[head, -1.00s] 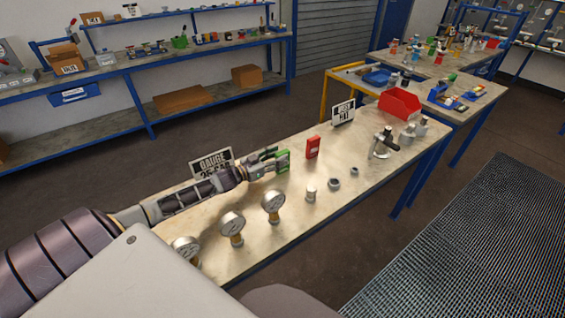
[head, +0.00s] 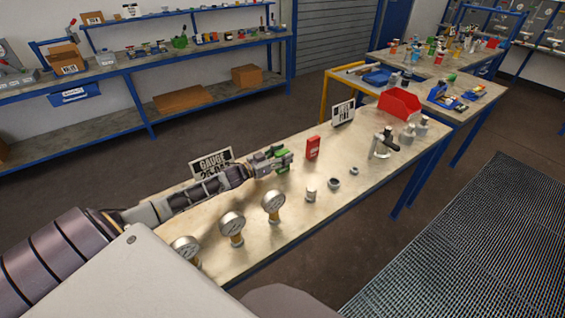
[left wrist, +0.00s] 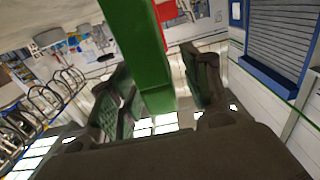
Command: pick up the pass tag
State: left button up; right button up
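The pass tag appears to be the green block-like tag (head: 283,169), standing on the bench and partly hidden by my left gripper (head: 284,158). In the left wrist view, the green tag (left wrist: 150,65) rises between the two fingers of my left gripper (left wrist: 160,85). The fingers are apart on either side of it, with a gap showing on the right finger's side. Contact on the left finger's side is unclear. My right gripper is in neither view.
A red tag (head: 312,148) stands just right of the green one. Pressure gauges (head: 232,226) line the front, with small metal fittings (head: 334,183) to their right. Sign cards (head: 212,162) stand behind. A red bin (head: 399,103) is at the bench's far end.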

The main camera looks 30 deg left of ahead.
pick_arm(q)
jog(key=c, duration=1)
jog(key=shift+r, duration=0.1)
jog(key=shift+r, duration=4.95)
